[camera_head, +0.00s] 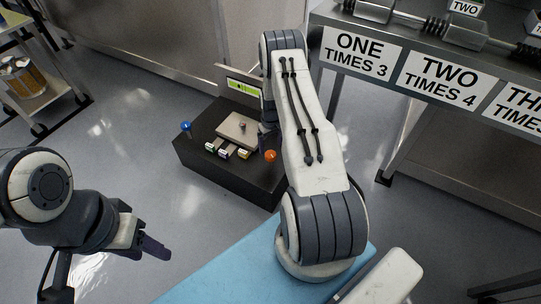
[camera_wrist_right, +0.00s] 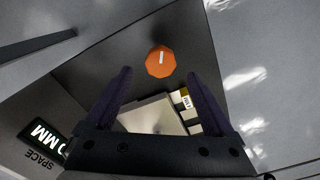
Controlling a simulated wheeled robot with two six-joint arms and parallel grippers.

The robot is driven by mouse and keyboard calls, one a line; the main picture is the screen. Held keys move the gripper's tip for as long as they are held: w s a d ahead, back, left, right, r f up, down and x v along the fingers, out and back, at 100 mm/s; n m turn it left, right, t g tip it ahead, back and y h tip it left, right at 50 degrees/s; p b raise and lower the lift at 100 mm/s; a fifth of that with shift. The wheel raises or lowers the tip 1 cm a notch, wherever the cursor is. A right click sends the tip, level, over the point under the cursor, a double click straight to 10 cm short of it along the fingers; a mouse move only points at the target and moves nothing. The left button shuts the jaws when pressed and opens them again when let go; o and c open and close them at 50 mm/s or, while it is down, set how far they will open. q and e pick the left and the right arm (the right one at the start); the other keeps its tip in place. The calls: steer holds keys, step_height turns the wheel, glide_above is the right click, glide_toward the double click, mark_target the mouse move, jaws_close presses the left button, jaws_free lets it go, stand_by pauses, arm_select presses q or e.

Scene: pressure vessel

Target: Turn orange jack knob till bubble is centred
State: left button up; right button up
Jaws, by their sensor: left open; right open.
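The orange jack knob (camera_head: 270,156) sits on the front right of a black box (camera_head: 233,178). In the right wrist view the knob (camera_wrist_right: 160,61) has a white mark on top and lies just beyond and between the fingertips. My right gripper (camera_wrist_right: 158,78) is open and empty above the box, not visibly touching the knob. In the head view my right arm mostly hides that gripper. A green level display (camera_head: 241,87) stands at the back of the box; its bubble is too small to judge. My left gripper (camera_head: 158,248) is open, low at the left, away from the box.
A blue knob (camera_head: 186,127) is on the box's left corner, with a metal plate (camera_head: 238,130) between the knobs. A blue surface (camera_head: 225,275) lies in front. A labelled bench (camera_head: 430,75) stands at the right. Grey floor is clear around the box's left side.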

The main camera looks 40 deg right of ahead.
mark_target(271, 154)
step_height(271, 154, down, 5)
steer(key=shift+b, duration=0.6)
steer(key=c, duration=1.4)
